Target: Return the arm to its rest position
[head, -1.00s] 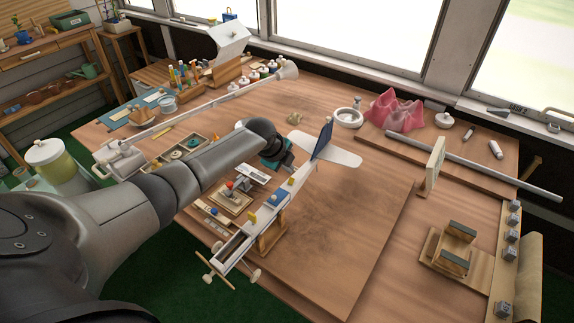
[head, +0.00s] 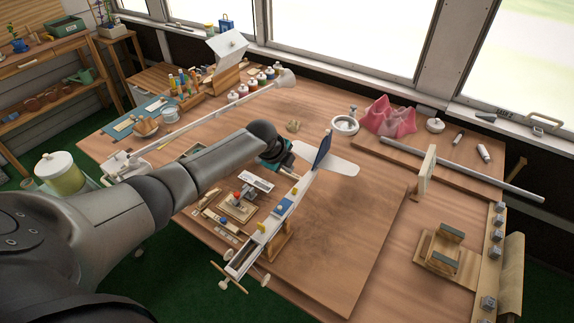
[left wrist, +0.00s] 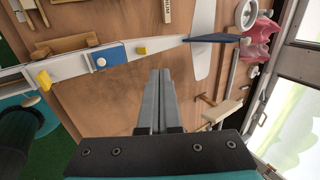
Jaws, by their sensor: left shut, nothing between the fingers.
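My left arm reaches in from the left in the head view and ends in my left gripper (head: 284,157), just behind the model airplane. In the left wrist view the two grey fingers of the gripper (left wrist: 158,75) are together with nothing between them. The white model airplane (head: 300,188) with a blue tail fin rests on a wooden stand on the table. It also shows in the left wrist view (left wrist: 75,66), beyond the fingers, apart from them as far as I can tell. My right gripper is not in view.
The wooden table (head: 350,225) has free room right of the airplane. A long lamp arm (head: 215,115) spans the left side. A small press-like tool (head: 238,207) lies beside the airplane. A pink cloth (head: 388,120), a grey rod (head: 460,170) and a wooden block fixture (head: 443,255) are at the right.

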